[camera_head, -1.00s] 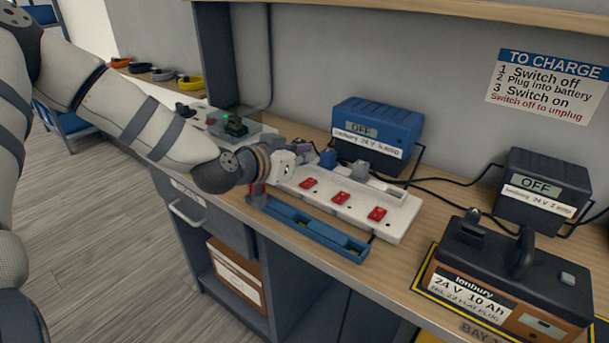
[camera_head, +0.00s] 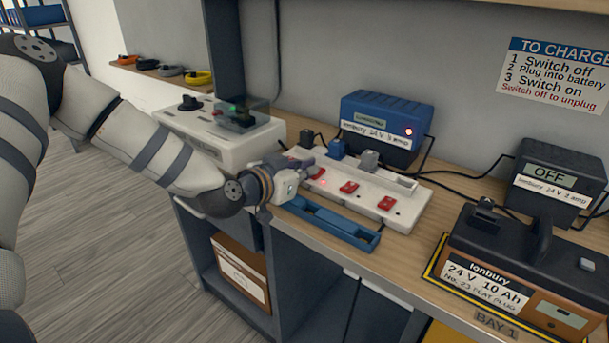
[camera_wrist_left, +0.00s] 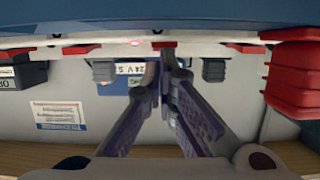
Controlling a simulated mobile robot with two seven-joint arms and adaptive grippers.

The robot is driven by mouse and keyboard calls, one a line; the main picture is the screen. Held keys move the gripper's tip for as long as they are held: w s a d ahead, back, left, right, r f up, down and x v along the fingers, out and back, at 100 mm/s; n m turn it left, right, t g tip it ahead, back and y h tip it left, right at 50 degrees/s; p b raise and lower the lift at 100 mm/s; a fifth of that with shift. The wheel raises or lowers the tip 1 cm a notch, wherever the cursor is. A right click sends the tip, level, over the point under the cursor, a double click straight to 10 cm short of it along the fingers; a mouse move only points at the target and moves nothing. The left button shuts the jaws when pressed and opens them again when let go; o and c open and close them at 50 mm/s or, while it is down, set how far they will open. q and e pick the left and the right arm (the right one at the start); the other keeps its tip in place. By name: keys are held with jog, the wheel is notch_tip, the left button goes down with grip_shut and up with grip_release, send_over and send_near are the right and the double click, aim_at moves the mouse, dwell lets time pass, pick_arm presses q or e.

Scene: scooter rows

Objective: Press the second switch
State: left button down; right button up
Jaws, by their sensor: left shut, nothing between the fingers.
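The white power strip (camera_head: 405,217) lies on the bench, with red rocker switches in a row. The switch nearest my gripper (camera_head: 317,173) is partly covered by it; a middle switch (camera_head: 348,187) and the far right switch (camera_head: 386,203) are clear. A small red light glows near the partly covered switch. My left gripper (camera_head: 304,165) is shut and empty, its tips over the left part of the strip; contact cannot be told. In the left wrist view its closed fingers (camera_wrist_left: 165,75) point at a red switch (camera_wrist_left: 163,45). My right gripper is out of view.
A dark charger (camera_head: 556,172) reads OFF. A battery (camera_head: 515,260) sits front right. A blue tray (camera_head: 335,226) lies before the strip; a white box with a dark knob (camera_head: 215,137) is at left.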

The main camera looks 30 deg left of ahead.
pick_arm(q)
jog(key=shift+s+r, duration=0.25)
jog(key=shift+s, duration=0.1)
jog(key=shift+w+r+p, duration=0.1)
jog(key=shift+w+p, duration=0.2)
jog(key=shift+w, duration=0.4)
jog(key=s+r+p, duration=0.1)
jog(key=s, duration=0.1)
jog(key=s+r+p, duration=0.1)
jog(key=s+r, duration=0.1)
jog(key=s+r+p, duration=0.1)
jog(key=s+r, duration=0.1)
jog(key=s, duration=0.1)
jog(key=shift+a+r, duration=0.15)
jog(key=shift+a, duration=0.05)
jog(key=shift+s+a+f, duration=0.1)
jog(key=shift+s+f, duration=0.1)
jog(key=shift+s, duration=0.95)
jog(key=shift+s+a+f, duration=0.1)
jog(key=shift+s+f, duration=0.05)
jog(key=shift+s, duration=0.95)
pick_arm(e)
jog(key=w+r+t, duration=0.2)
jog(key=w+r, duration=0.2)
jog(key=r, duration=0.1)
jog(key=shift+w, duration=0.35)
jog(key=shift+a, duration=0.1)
